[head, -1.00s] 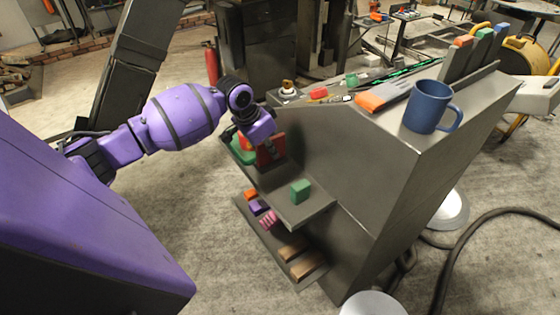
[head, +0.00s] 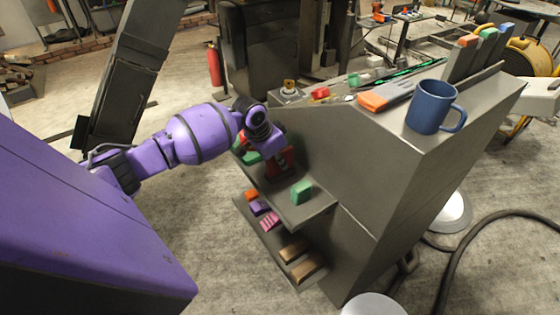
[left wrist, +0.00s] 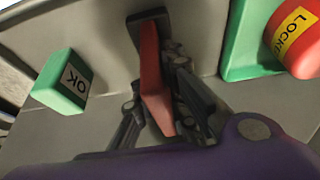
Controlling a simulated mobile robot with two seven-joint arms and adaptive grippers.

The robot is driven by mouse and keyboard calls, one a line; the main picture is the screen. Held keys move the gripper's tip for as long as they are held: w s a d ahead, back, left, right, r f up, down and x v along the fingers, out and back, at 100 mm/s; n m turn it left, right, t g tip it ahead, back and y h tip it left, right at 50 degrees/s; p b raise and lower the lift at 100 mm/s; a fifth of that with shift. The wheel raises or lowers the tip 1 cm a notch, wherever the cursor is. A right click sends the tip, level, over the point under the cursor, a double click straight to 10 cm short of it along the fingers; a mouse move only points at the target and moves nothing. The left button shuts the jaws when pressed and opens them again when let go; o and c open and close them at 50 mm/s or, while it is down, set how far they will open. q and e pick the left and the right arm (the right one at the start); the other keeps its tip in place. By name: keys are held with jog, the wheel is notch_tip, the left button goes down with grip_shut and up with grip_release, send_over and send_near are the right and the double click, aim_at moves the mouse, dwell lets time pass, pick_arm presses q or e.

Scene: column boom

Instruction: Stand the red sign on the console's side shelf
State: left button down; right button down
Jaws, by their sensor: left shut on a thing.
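The red sign (head: 284,166) is in my left gripper (head: 277,157) at the console's upper side shelf (head: 318,208). The left wrist view shows the red sign (left wrist: 152,75) between the two dark fingers of the gripper (left wrist: 157,92), with a dark piece at its far end. The sign is low over the shelf or touching it; I cannot tell which. A green block marked OK (head: 301,191) stands on the shelf to the right, and it also shows in the left wrist view (left wrist: 62,82). My right gripper is not in view.
A green piece (head: 250,157) is left of the sign; a red LOCKED part (left wrist: 296,40) is with it in the wrist view. A lower shelf holds several coloured blocks.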

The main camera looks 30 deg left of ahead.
pick_arm(q)
jog(key=c, duration=1.8)
grip_release()
jog(key=shift+o, duration=0.2)
jog(key=shift+r, duration=0.45)
jog(key=p+v, duration=0.1)
jog(key=v, duration=1)
jog(key=shift+s+r, duration=0.2)
